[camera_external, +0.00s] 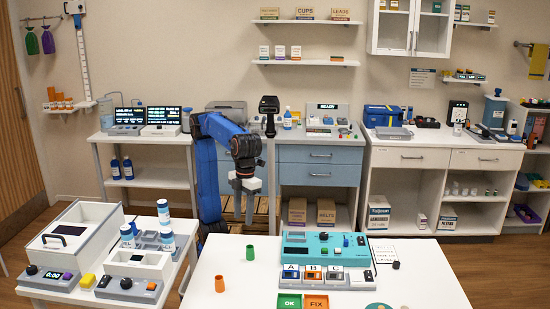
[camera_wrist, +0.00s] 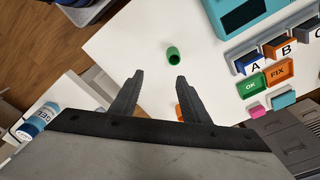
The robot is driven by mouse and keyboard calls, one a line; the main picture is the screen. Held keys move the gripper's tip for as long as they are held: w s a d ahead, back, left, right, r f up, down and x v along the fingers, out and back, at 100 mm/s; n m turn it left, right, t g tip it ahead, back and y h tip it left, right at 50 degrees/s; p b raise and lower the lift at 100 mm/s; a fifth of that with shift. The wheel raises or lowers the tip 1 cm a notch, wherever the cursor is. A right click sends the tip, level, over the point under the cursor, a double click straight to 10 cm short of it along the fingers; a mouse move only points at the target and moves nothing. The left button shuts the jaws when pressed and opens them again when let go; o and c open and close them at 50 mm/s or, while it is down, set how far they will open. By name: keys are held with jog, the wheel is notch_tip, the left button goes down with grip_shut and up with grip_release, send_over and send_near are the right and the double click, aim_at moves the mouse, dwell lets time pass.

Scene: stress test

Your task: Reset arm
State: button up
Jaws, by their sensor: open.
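My blue arm stands behind the white table and bends over at the top, with my gripper (camera_external: 246,207) hanging down near the table's back left side. In the wrist view my gripper (camera_wrist: 157,88) shows two dark fingers spread apart with nothing between them. A green cup (camera_wrist: 173,54) lies beyond the fingertips in the wrist view. The same green cup (camera_external: 250,253) stands on the table in the external view. An orange cup (camera_external: 219,284) stands nearer the front; in the wrist view it is partly hidden by a finger.
The white table (camera_external: 225,262) carries a teal panel (camera_external: 297,238) with A, B and C blocks, and green OK (camera_external: 289,302) and orange FIX (camera_external: 315,302) tiles. A left bench holds white-and-blue bottles (camera_external: 167,237) and boxy devices. Counters line the back wall.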

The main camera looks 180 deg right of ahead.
jog(key=s+d+f+n+t+y, duration=0.1)
jog(key=s+d+f, duration=0.3)
jog(key=s+d, duration=0.3)
jog(key=s+d+f+n, duration=0.1)
jog(key=s+d+f, duration=0.3)
jog(key=d, duration=0.5)
jog(key=s+d+f+n+t, duration=0.1)
jog(key=s+d+f+n, duration=0.2)
jog(key=f, duration=0.4)
jog(key=s+d+f+n+t, duration=0.1)
jog(key=s+d+f+n, duration=0.2)
jog(key=s+d+f, duration=0.2)
notch_tip(320, 180, down, 2)
jog(key=s, duration=0.2)
jog(key=shift+s+f+n+t, duration=0.15)
jog(key=shift+s+n+t, duration=0.15)
jog(key=shift+t, duration=0.1)
